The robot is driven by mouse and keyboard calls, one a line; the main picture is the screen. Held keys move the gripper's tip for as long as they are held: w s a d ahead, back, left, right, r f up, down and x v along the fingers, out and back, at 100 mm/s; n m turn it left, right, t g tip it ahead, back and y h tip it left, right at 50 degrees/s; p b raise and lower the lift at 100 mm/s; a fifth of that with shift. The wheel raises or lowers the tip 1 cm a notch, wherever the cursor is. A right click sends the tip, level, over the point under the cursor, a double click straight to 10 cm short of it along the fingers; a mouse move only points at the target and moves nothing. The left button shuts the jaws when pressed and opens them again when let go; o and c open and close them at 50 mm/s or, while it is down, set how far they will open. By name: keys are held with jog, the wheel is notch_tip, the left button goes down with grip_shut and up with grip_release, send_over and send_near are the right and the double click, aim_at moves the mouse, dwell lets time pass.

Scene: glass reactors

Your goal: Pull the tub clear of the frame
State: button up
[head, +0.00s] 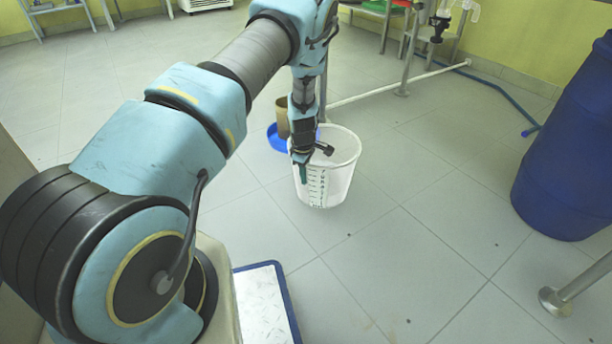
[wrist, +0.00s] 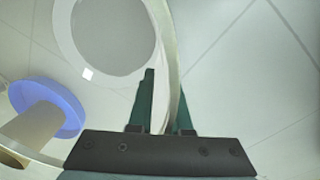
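The tub (head: 340,178) is a white, translucent bucket with dark graduation marks on its side, standing on the tiled floor or just above it; I cannot tell which. My gripper (head: 303,172) points down at the tub's near left rim. In the wrist view, the dark green fingers of my gripper (wrist: 166,105) are close together, one on each side of the rim, with the tub's wall (wrist: 168,60) between them. The tub's round bottom shows at the upper left there. The frame's metal legs (head: 404,65) stand behind the tub, with a pale low bar (head: 375,94).
A blue dish (head: 276,138) with a brown cylinder (head: 283,118) sits just behind the tub at left. A large blue drum (head: 572,150) stands at right, near a metal leg with a round foot (head: 555,301). The floor in front and right of the tub is clear.

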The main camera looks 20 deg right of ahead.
jog(key=o, duration=0.3)
jog(key=shift+d, duration=0.1)
jog(key=shift+r, duration=0.1)
notch_tip(320, 180, up, 11)
jog(key=p, duration=0.4)
jog(key=shift+s+a+f, duration=0.2)
jog(key=shift+s+a, duration=0.2)
jog(key=shift+s, duration=0.05)
